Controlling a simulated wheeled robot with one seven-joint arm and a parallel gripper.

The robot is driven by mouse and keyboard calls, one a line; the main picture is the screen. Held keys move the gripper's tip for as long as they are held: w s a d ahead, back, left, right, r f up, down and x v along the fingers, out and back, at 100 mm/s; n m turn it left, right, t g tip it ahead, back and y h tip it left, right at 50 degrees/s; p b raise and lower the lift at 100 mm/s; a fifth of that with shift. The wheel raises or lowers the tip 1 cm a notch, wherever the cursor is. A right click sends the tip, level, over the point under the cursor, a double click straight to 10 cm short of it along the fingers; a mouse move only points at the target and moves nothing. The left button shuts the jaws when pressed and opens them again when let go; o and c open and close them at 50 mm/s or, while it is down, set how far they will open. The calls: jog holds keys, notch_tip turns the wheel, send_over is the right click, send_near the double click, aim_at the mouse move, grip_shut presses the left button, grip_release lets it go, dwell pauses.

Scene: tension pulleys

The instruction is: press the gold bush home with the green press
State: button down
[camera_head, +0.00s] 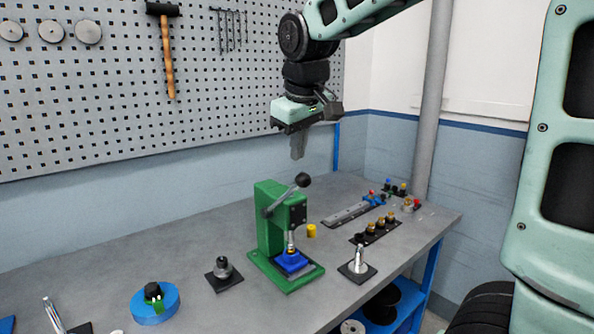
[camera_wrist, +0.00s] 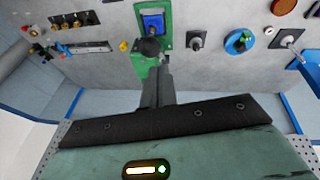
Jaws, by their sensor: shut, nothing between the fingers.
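The green press (camera_head: 267,218) stands on the bench, its lever raised and ending in a black knob (camera_head: 303,180). A blue block (camera_head: 292,263) sits on the press base under the ram. A small gold piece (camera_head: 291,250) shows between ram and block; how deep it sits I cannot tell. My gripper (camera_head: 297,157) hangs above the press, pointing down, shut and empty. In the wrist view its fingertips (camera_wrist: 153,90) lie close to the knob (camera_wrist: 150,47) in the picture, apart from it in the head view. The press (camera_wrist: 146,70) is partly hidden there.
A yellow cylinder (camera_head: 311,231) stands right of the press. A black strip (camera_head: 374,232) holds several gold-topped parts. A post on a black plate (camera_head: 357,268), another fitting (camera_head: 224,274) and a blue round holder (camera_head: 155,305) stand nearby. A pegboard (camera_head: 120,90) is behind.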

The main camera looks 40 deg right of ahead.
jog(key=shift+s+a+r, duration=0.1)
jog(key=shift+s+r, duration=0.05)
jog(key=shift+r, duration=0.45)
jog(key=s+a+f+n+g+y, duration=0.1)
jog(key=s+a+f+n, duration=0.1)
jog(key=s+a+f, duration=0.5)
jog(key=s+a+f+n+g+y+b, duration=0.1)
jog(key=s+a+f+n, duration=0.1)
jog(key=s+a+f, duration=0.6)
jog(key=a+f, duration=0.1)
jog(key=a, duration=0.4)
jog(key=shift+a+f+n, duration=0.3)
jog(key=shift+a+f, duration=0.1)
jog(key=c, duration=2)
grip_release()
jog(key=shift+n+g, duration=0.6)
jog(key=shift+g, duration=0.1)
jog(key=s+f, duration=0.1)
jog(key=s, duration=0.1)
jog(key=s+a+f, duration=0.1)
jog(key=s+f, duration=0.1)
jog(key=s, duration=0.1)
jog(key=s+a+f, duration=0.1)
jog(key=s, duration=0.1)
jog(key=shift+s+f+b, duration=0.25)
jog(key=shift+b, duration=0.1)
jog(key=o, duration=0.5)
jog(key=shift+s+f, duration=0.2)
jog(key=shift+s, duration=0.15)
